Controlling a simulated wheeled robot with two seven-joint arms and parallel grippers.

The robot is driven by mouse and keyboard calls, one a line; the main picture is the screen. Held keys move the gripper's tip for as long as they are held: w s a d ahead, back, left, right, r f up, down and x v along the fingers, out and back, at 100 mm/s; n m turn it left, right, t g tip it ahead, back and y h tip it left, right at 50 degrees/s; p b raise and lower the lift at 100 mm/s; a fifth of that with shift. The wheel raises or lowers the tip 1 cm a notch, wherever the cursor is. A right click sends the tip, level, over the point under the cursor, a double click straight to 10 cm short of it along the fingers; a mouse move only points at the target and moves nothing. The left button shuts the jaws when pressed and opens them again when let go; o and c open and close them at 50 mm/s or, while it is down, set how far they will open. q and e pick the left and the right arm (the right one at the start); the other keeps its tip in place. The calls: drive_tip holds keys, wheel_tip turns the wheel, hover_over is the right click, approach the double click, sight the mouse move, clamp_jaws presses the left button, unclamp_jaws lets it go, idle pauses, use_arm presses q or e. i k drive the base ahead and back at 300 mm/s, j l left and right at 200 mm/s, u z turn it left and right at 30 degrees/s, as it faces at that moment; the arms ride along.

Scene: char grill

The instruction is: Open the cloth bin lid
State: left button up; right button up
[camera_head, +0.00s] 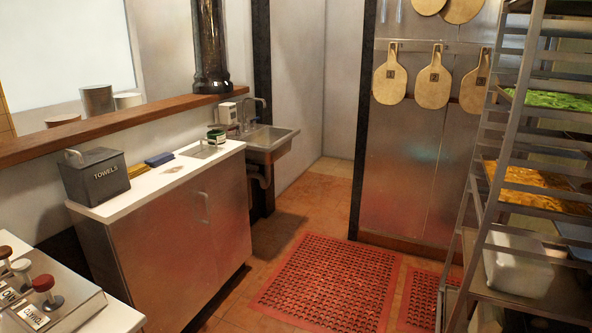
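The cloth bin appears to be the dark grey box (97,180) marked "TOWELS", standing at the near left end of the white-topped counter (150,192). Its lid (88,157) is on top and looks closed, with a light curved handle (74,156) at its left side. The inside of the bin is hidden. Neither of my grippers shows in the head view.
Folded yellow and blue cloths (159,159) lie beside the bin. A sink (268,139) is beyond the counter. Pump dispensers (43,288) stand at the lower left. A tray rack (490,200) stands right. The red floor mat (328,285) is clear.

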sight(201, 150)
drive_tip(key=i+u, duration=0.4)
drive_tip(key=i, duration=0.25)
drive_tip(key=i+l+u, duration=0.2)
drive_tip(key=i+u, duration=0.25)
drive_tip(key=i, duration=0.2)
drive_tip(key=i+l+z, duration=0.1)
drive_tip(key=i+l, duration=0.2)
drive_tip(key=i, duration=0.15)
drive_tip(key=i+l, duration=0.3)
drive_tip(key=i, duration=0.15)
drive_tip(key=i+l+z, duration=0.15)
drive_tip(key=i, duration=0.3)
drive_tip(key=l, duration=0.1)
